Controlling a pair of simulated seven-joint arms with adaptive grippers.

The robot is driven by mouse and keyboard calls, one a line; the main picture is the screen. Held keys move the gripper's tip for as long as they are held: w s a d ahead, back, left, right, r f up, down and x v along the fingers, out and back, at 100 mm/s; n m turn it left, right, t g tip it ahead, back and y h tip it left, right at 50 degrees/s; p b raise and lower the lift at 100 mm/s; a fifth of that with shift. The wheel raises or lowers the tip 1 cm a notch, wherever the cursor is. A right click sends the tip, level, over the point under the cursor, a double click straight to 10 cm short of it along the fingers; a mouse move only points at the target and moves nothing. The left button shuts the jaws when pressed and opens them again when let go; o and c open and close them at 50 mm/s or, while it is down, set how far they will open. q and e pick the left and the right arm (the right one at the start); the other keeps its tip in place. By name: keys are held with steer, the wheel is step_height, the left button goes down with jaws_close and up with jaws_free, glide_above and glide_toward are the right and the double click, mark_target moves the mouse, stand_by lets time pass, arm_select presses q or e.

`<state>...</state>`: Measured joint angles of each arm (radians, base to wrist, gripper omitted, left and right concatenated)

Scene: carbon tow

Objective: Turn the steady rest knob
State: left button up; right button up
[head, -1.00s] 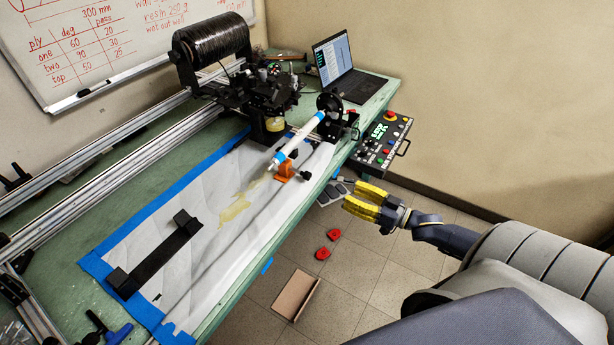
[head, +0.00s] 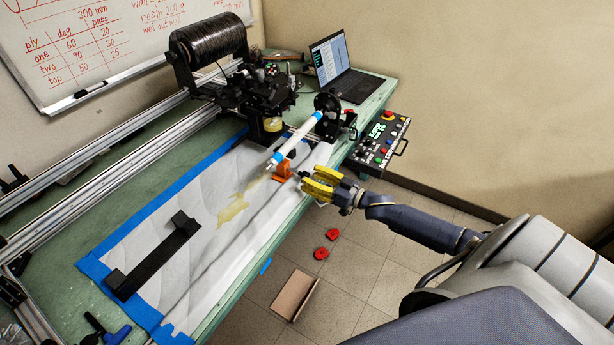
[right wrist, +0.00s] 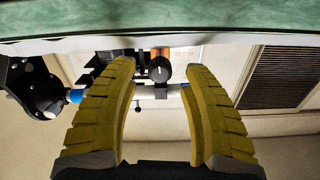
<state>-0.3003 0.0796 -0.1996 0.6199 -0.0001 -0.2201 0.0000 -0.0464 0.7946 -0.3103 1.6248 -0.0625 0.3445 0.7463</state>
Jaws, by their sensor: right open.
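The orange steady rest (head: 284,170) stands on the table's right side under the white mandrel (head: 296,140) with blue bands. In the right wrist view its black round knob (right wrist: 159,69) with a pale mark shows between my right fingertips, apart from both in the picture; I cannot tell how deep the tips reach. In the head view the knob is hard to make out beside the fingers. My right gripper (head: 309,183) has yellow fingers, is open and holds nothing, just right of the steady rest. My left gripper is not in view.
The winding carriage with a black tow spool (head: 208,42) stands behind. A control box (head: 381,140) hangs at the table's right edge, and a laptop (head: 340,70) sits at the back. Two red pieces (head: 326,243) and an open box (head: 292,294) lie on the floor.

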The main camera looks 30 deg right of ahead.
steer(key=shift+x, duration=1.05)
